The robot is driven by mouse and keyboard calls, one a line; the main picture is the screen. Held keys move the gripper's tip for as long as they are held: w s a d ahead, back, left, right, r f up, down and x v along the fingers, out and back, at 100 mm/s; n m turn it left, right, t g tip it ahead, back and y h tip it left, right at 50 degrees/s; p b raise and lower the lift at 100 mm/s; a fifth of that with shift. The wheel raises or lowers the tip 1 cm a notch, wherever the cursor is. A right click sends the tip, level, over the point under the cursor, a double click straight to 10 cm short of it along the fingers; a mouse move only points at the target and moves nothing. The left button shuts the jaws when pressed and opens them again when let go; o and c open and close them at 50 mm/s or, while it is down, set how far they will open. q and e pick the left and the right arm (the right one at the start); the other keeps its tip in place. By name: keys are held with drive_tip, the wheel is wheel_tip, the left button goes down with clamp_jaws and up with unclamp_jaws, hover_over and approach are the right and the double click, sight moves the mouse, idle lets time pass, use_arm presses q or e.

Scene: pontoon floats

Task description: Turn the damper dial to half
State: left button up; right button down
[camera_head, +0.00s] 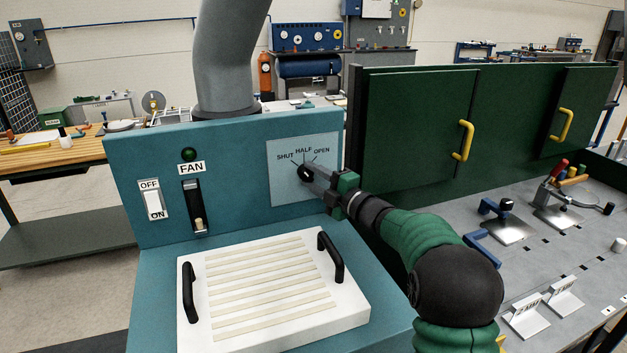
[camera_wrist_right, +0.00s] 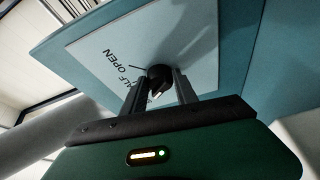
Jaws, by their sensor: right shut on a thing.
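The damper dial (camera_head: 305,173) is a small black knob on a pale plate (camera_head: 283,190) marked SHUT, HALF and OPEN, on the upright teal panel. My right gripper (camera_head: 311,174) reaches it from the right and is shut on the dial. In the right wrist view the black dial (camera_wrist_right: 160,76) sits between the two fingers (camera_wrist_right: 160,92), with OPEN and part of HALF readable beside it. The fingers hide part of the dial, so I cannot tell which mark it points to. My left gripper is not in view.
Left of the dial are a FAN slider (camera_head: 194,207), a green lamp (camera_head: 190,154) and an OFF/ON switch (camera_head: 153,205). A white slatted lid (camera_head: 268,293) with black handles lies below. A green cabinet (camera_head: 415,130) with yellow handles stands right, behind my arm.

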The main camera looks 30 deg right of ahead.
drive_tip(key=m+t+b, duration=0.1)
drive_tip(key=m, duration=0.1)
drive_tip(key=f+m+b, duration=0.1)
drive_tip(key=m+b, duration=0.1)
drive_tip(key=m, duration=0.1)
drive_tip(key=shift+a+t+h, duration=0.2)
drive_tip(key=shift+t+h, duration=0.2)
drive_tip(key=shift+m+t+h+b, duration=0.4)
drive_tip(key=shift+m+h+b, duration=0.35)
drive_tip(key=shift+m, duration=0.65)
drive_tip(key=shift+w, duration=0.1)
drive_tip(key=c, duration=1)
unclamp_jaws()
drive_tip(key=shift+w, duration=0.1)
drive_tip(key=shift+o, duration=0.2)
drive_tip(key=shift+r, duration=0.1)
drive_tip(key=shift+y, duration=0.25)
